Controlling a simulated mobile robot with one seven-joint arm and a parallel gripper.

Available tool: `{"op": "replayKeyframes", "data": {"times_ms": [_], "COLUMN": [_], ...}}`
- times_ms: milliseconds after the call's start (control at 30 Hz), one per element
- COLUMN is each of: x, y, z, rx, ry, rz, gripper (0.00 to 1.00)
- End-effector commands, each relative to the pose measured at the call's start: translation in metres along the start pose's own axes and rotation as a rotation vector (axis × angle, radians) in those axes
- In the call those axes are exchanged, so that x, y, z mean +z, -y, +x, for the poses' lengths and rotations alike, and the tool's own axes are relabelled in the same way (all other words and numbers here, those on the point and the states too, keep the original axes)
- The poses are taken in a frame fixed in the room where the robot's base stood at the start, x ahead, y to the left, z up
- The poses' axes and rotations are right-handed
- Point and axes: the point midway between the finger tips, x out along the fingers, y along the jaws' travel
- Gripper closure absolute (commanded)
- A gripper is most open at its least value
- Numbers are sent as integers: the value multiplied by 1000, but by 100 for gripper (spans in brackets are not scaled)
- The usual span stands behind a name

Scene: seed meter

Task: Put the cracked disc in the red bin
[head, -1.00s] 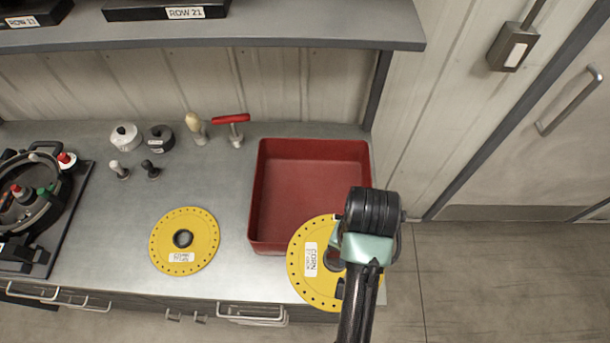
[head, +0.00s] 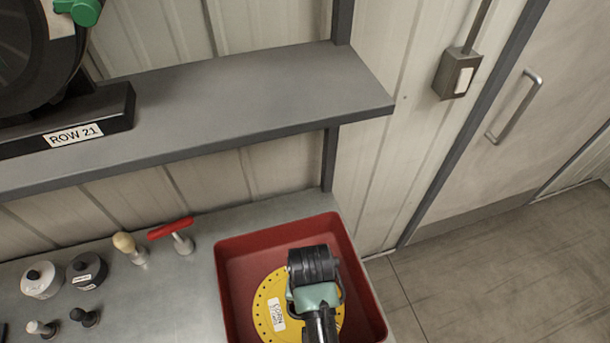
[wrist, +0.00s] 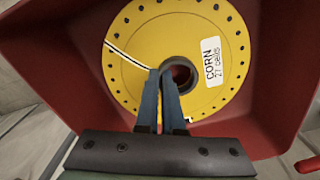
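The cracked disc (head: 268,302) is yellow, with small holes around its rim and a CORN label. In the wrist view the cracked disc (wrist: 130,75) shows a dark and pale crack line running from its left rim towards the centre hole. It lies within the walls of the red bin (head: 228,243); I cannot tell whether it touches the floor. My gripper (head: 315,310) is over the bin and partly covers the disc. In the wrist view my gripper (wrist: 163,75) has its fingers close together at the edge of the centre hole, with yellow disc between them.
The red bin's walls (wrist: 50,50) surround the disc closely. A grey shelf (head: 240,95) overhangs the back of the bench. A red T-handle tool (head: 172,228), a wooden-knobbed tool (head: 127,243) and several small knobbed parts (head: 88,270) stand left of the bin. Open floor is right.

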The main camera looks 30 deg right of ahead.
Motion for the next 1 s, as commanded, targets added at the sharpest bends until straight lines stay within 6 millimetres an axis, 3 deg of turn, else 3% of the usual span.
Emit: {"op": "replayKeyframes", "data": {"times_ms": [400,833,1000], "x": [0,0,0], "y": [0,0,0], "z": [47,54,53], "rx": [0,0,0], "ry": [1,0,0], "rz": [-1,0,0], "gripper": [100,100,67]}}
